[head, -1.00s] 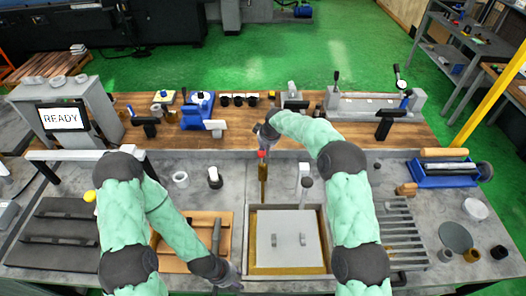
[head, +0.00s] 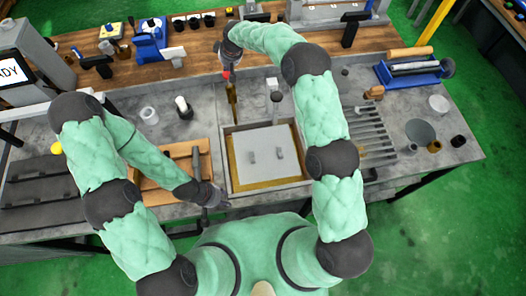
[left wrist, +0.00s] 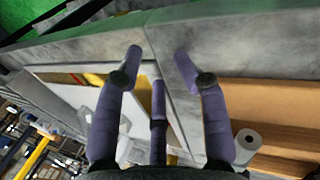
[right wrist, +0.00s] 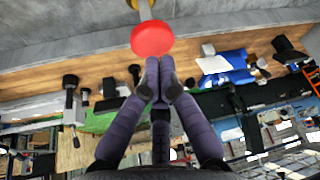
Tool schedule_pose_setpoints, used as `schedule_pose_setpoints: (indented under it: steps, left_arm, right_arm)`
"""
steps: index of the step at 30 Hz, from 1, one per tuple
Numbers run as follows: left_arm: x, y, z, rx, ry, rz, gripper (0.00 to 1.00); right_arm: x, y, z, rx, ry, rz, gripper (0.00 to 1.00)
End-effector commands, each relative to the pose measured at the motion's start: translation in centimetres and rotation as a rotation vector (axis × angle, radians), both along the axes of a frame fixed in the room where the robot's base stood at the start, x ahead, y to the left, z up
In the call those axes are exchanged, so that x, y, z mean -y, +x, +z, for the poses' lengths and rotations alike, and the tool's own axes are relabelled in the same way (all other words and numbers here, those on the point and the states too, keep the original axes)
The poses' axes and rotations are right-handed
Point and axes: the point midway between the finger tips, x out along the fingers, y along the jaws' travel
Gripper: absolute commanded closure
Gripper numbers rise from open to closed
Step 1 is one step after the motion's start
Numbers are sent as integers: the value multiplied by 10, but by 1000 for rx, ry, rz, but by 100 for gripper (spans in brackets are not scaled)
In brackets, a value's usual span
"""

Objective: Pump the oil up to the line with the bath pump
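The oil bath (head: 226,158) is a square tank with a pale lid plate (head: 265,145) that bears two small handles. Yellow oil (head: 267,182) shows around the plate. A dark-knobbed upright handle (head: 276,97) stands at its back edge; I cannot tell whether this is the pump. A brass column (head: 232,103) with a red cap stands behind the bath's left corner. My right gripper (right wrist: 160,68) is closed and empty, just beyond the red cap (right wrist: 152,38), with no clear contact. My left gripper (left wrist: 158,54) is open and empty beside the bath's front left corner.
A wooden tray (head: 165,185) lies left of the bath and a slatted rack (head: 370,135) lies right. A white cup (head: 149,115) and a white-topped bottle (head: 184,107) stand behind the tray. A blue fixture (head: 150,45) stands on the wooden shelf behind.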

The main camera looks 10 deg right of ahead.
Motion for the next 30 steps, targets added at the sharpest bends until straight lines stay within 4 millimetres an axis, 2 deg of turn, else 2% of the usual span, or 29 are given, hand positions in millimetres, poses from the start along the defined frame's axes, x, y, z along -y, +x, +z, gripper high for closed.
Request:
schedule_pose_setpoints:
  steps: [8,30]
  left_arm:
    - [0,2,-2,5,1,2,60]
    - [0,2,-19,6,1,0,60]
  right_arm:
    - [0,0,-2,0,0,0,100]
    - [0,0,-26,-2,-1,0,100]
